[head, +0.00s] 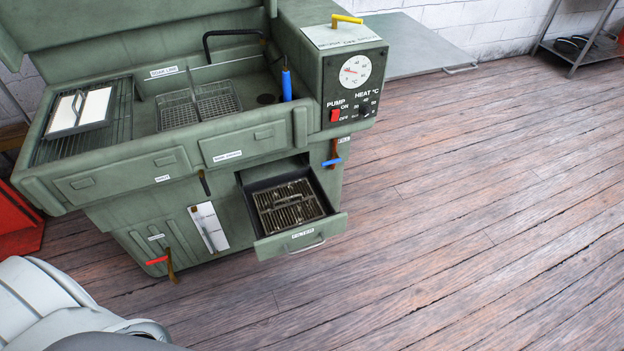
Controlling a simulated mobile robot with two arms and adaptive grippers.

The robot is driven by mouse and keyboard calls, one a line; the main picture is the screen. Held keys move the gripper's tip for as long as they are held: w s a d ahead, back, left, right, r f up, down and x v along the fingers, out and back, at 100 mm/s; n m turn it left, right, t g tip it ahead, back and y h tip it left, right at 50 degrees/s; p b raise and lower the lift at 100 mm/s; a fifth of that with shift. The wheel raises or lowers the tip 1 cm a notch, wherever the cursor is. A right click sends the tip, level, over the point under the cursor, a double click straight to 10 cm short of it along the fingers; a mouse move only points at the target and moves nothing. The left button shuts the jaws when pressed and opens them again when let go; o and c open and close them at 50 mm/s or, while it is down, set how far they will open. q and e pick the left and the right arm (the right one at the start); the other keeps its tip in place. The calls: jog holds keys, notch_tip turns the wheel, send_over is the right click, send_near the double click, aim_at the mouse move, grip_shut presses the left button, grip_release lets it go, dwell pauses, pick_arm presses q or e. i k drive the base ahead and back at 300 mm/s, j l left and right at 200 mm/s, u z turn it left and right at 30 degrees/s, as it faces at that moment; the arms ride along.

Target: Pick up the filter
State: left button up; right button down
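A white rectangular panel with a dark frame and a bar across it (78,112) lies on the ribbed drain rack at the left of a green parts washer (150,160); it looks like a filter. A dark metal slatted piece with a raised handle (288,207) lies inside the open drawer (300,236) low on the washer's front. I cannot tell for sure which of the two is the filter. Neither of my grippers shows. Only pale parts of my own body are in the bottom left corner, apart from both pieces.
Wire baskets (200,102) sit in the sink beside a blue-handled hose (286,84). A control box (352,85) stands at the right. The open drawer juts over the wooden floor (460,210), which is clear to the right. Red and blue valve handles stick out in front.

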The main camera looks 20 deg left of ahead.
aim_at(283, 207)
jog(key=u, duration=0.75)
